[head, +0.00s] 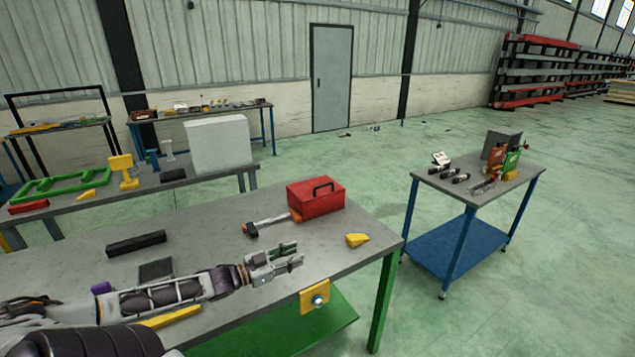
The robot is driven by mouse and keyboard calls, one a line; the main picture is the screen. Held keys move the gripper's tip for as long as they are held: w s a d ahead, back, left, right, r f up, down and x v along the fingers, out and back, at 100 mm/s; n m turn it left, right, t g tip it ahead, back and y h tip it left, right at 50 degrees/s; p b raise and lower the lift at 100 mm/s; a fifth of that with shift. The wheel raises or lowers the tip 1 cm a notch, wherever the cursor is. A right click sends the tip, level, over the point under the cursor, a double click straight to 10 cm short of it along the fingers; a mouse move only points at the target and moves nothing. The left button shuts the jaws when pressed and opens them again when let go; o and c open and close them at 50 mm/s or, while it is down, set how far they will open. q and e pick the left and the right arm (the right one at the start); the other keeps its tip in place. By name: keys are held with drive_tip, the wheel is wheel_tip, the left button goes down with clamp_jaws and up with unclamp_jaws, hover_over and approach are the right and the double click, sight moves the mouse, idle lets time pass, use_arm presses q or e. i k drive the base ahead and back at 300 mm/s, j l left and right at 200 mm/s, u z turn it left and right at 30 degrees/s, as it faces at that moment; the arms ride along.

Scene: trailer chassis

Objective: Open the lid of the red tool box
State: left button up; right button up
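The red tool box (316,198) stands at the far right part of the grey workbench (345,262) in the head view. Its lid looks closed, with a black handle (322,189) on top. My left gripper (292,256) reaches in from the left over the bench, in front of the tool box and apart from it. Its two fingers look spread with nothing between them. My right gripper is not in view.
A hammer (268,223) lies by the tool box's left side, and a yellow wedge (357,240) lies to its right. A black bar (136,243) lies farther left. A blue-legged cart (473,190) with tools stands right, across open floor.

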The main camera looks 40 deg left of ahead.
sight(308, 190)
drive_tip(key=i+j, duration=0.6)
drive_tip(key=j, duration=0.25)
drive_tip(key=i+j, duration=0.3)
drive_tip(key=j, duration=0.1)
